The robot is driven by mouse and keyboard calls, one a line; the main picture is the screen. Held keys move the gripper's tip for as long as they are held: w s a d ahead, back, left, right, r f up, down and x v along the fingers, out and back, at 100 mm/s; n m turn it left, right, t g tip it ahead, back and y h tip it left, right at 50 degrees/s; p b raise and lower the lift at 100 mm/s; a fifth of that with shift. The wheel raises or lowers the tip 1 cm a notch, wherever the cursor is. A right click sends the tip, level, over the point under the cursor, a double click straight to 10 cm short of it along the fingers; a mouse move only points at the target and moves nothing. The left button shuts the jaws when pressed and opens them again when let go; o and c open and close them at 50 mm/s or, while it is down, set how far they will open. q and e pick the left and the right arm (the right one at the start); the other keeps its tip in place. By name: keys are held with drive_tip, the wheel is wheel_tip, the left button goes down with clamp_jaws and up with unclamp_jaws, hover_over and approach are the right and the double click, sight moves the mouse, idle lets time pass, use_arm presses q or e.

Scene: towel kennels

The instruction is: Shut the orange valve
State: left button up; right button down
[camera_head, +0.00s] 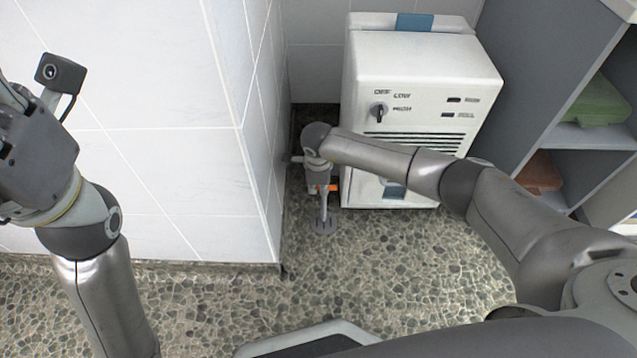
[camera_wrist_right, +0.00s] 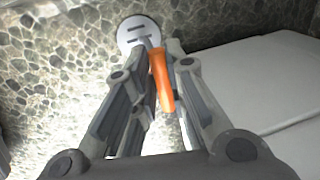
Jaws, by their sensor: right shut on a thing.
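The orange valve handle (camera_wrist_right: 161,78) shows in the right wrist view, lying lengthwise between the fingers of my right gripper (camera_wrist_right: 160,75). A round grey plate (camera_wrist_right: 139,32) with slots is just beyond the handle. In the head view my right gripper (camera_head: 325,195) is low in the gap between the tiled wall and the white machine. A little orange of the valve (camera_head: 333,187) shows beside it; the rest is hidden by my wrist. My right gripper is shut on the handle. My left gripper (camera_head: 12,120) is raised at the left edge, its fingertips cut off or unclear.
The white machine (camera_head: 425,85) with a knob stands right of the gap. The tiled wall (camera_head: 150,120) is close on the left. A grey shelf (camera_head: 590,135) with a green towel (camera_head: 600,103) and a brown towel (camera_head: 540,172) stands at right. The pebble floor (camera_head: 200,300) in front is open.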

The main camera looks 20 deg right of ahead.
drive_tip(key=c, duration=1.5)
unclamp_jaws()
drive_tip(key=shift+o, duration=0.2)
wheel_tip(320, 180, up, 12)
drive_tip(key=s, duration=0.2)
drive_tip(key=shift+a, duration=0.3)
drive_tip(key=shift+s+f, duration=0.15)
